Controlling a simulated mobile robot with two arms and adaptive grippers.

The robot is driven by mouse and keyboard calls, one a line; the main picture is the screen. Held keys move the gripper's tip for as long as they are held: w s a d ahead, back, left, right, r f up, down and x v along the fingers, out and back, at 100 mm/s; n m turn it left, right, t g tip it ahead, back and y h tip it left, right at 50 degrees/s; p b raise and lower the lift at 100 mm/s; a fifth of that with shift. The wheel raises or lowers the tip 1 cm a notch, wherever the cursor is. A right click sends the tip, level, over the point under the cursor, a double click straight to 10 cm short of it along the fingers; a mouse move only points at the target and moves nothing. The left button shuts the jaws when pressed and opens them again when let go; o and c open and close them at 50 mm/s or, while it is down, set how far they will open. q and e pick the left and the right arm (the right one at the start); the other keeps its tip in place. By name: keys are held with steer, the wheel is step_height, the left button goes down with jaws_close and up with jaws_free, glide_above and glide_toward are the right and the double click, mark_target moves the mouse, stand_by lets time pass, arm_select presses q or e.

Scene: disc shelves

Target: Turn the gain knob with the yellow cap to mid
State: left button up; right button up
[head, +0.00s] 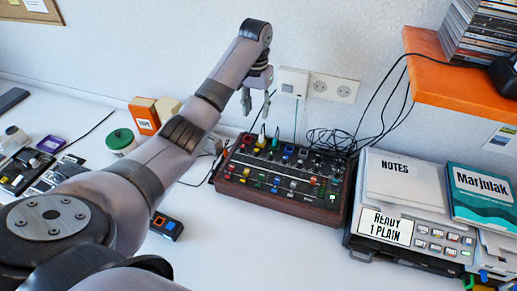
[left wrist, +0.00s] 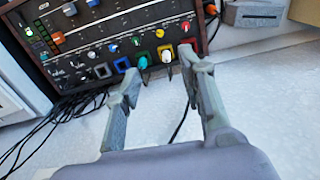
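The mixer (head: 268,196) is a dark panel with wooden sides on the white table, and it also shows in the left wrist view (left wrist: 85,30). The gain knob with the yellow cap (left wrist: 160,33) is in a row of coloured knobs near the panel edge, between a green and a red one. Its pointer is too small to read. In the head view it is too small to pick out surely. My left gripper (head: 257,105) is open and empty above the mixer's back edge. In the left wrist view its fingers (left wrist: 159,66) are spread, apart from the knob. My right gripper is out of view.
A white plug (left wrist: 166,54) and a teal plug (left wrist: 142,63) stand in sockets beside the knob row. Loose black cables (head: 330,140) lie behind the mixer. A stack with notes (head: 403,180) is at its right, below an orange shelf (head: 455,75).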

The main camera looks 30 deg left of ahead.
mark_target(257, 150)
arm_select(q)
step_height(257, 150, down, 17)
steer(key=shift+f+p, duration=0.2)
steer(key=shift+p, duration=0.35)
steer(key=shift+c, duration=0.3)
jaws_close()
